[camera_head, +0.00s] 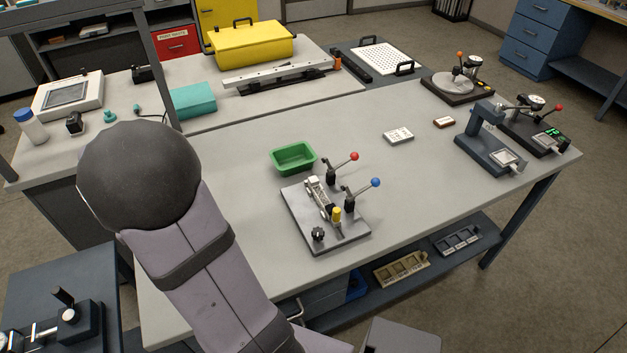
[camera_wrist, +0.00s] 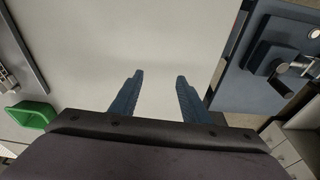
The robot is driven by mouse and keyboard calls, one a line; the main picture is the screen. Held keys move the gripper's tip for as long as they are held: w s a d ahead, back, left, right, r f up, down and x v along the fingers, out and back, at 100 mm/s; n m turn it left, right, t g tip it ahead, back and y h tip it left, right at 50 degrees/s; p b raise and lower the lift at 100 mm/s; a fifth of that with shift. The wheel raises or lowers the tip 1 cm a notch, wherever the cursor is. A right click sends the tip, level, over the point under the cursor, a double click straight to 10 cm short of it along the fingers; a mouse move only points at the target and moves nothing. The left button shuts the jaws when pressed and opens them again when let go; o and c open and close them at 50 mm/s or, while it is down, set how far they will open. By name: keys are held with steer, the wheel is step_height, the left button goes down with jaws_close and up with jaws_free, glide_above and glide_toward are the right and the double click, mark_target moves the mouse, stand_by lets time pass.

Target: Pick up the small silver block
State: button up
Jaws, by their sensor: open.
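My gripper (camera_wrist: 159,78) shows in the wrist view with its two blue fingers apart and nothing between them, above a bare pale tabletop. In the head view my arm fills the left foreground and the gripper cannot be made out. A small silvery piece (camera_head: 318,197) sits in a clamp fixture (camera_head: 350,236) on the middle of the table; I cannot tell whether it is the silver block or part of the fixture. The fixture has a red-knobbed and a blue-knobbed lever. No loose silver block is clear in the wrist view.
A green bin (camera_head: 293,158) stands behind the fixture and shows in the wrist view (camera_wrist: 32,114). A pale perforated plate (camera_head: 398,135), a small brown block (camera_head: 444,122) and a blue press (camera_head: 482,140) are further right. The table between is clear.

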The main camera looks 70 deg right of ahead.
steer(key=s+d+r+m+g+h, duration=0.1)
steer(key=s+d+m+g, duration=0.15)
steer(key=d+m, duration=0.75)
steer(key=m+g, duration=0.3)
steer(key=m, duration=0.4)
glide_toward(313, 179)
steer(key=s, duration=0.1)
steer(key=shift+t, duration=0.35)
steer(key=shift+w+p+x, duration=0.2)
steer(key=shift+p+x, duration=1.95)
steer(key=shift+x, duration=1.55)
jaws_close()
